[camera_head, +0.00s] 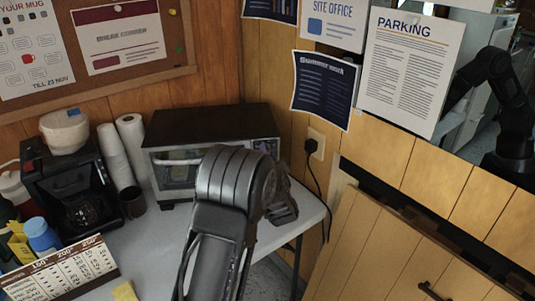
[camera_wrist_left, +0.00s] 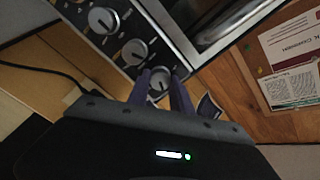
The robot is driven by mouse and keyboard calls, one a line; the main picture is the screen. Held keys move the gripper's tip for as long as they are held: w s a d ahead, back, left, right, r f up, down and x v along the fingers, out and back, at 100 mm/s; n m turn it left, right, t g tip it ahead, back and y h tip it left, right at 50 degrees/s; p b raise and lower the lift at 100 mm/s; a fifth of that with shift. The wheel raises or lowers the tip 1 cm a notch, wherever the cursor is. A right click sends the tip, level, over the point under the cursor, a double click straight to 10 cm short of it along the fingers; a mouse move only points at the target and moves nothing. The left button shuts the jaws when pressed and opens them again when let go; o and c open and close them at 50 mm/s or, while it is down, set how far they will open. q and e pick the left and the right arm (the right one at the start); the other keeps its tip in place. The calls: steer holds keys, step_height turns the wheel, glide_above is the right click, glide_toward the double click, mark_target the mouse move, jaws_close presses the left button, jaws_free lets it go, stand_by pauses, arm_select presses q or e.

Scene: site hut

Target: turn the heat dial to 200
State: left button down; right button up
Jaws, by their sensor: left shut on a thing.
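A toaster oven (camera_head: 165,170) with a black top and a glass door stands on the white table. My left arm hides its right front in the head view. In the left wrist view the oven's dark panel (camera_wrist_left: 119,37) carries a row of three round silver dials. The fingers of my left gripper (camera_wrist_left: 161,88) are shut on the dial nearest to it (camera_wrist_left: 159,82). The middle dial (camera_wrist_left: 134,52) and the far dial (camera_wrist_left: 102,20) are clear of the fingers. I cannot read the dial markings. My right gripper is not in view.
A chart (camera_head: 62,272) headed 150 and 200 stands at the table's front left. A black cable (camera_head: 318,180) hangs from the wall socket (camera_head: 315,144) right of the oven.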

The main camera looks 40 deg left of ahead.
arm_select(q)
steer(key=c, duration=1.1)
jaws_free()
steer(key=shift+c, duration=0.2)
steer(key=shift+d, duration=0.1)
steer(key=v, duration=0.7)
steer(key=shift+s+d+b, duration=0.2)
steer(key=shift+s+b, duration=0.1)
steer(key=shift+b, duration=0.15)
